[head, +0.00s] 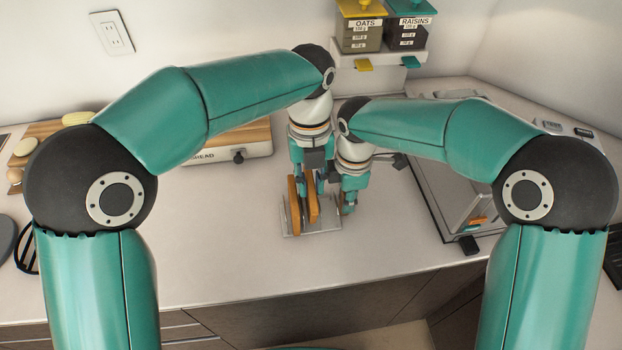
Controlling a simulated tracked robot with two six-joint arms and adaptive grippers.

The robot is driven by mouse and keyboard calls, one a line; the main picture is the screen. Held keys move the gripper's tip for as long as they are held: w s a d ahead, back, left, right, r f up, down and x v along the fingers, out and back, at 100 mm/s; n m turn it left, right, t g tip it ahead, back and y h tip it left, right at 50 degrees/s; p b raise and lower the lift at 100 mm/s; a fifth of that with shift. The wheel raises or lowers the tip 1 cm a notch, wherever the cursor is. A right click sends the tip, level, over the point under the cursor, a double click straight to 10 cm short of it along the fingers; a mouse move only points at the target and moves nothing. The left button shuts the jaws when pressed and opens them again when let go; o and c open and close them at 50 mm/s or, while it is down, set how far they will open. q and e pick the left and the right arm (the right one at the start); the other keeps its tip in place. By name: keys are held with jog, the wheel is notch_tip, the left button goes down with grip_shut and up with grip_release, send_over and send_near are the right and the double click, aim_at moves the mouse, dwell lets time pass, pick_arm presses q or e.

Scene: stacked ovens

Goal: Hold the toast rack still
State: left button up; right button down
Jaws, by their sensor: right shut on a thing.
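The metal toast rack (332,222) stands on the counter in the middle of the head view. Two upright brown toast slices are in it, a left slice (293,204) and a right slice (313,202). My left gripper (308,186) points down at the slices from above. Its fingers are partly hidden, and I cannot tell whether they touch the toast. My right gripper (347,206) is low at the right side of the rack, shut on the rack. The exact contact is too small to make out.
A bread board (245,138) on a white base stands behind to the left. Oats (360,36) and raisins (407,36) dispensers hang on the back wall. A grey appliance (440,210) stands at the right. The counter in front of the rack is clear up to its edge.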

pick_arm(q)
jog(key=o, duration=0.3)
jog(key=shift+d+r, duration=0.1)
jog(key=shift+r, duration=0.05)
notch_tip(320, 180, up, 12)
jog(key=w, duration=0.1)
jog(key=shift+a+f, duration=0.2)
jog(key=shift+a, duration=0.05)
jog(key=shift+w, duration=0.1)
dwell(0.3)
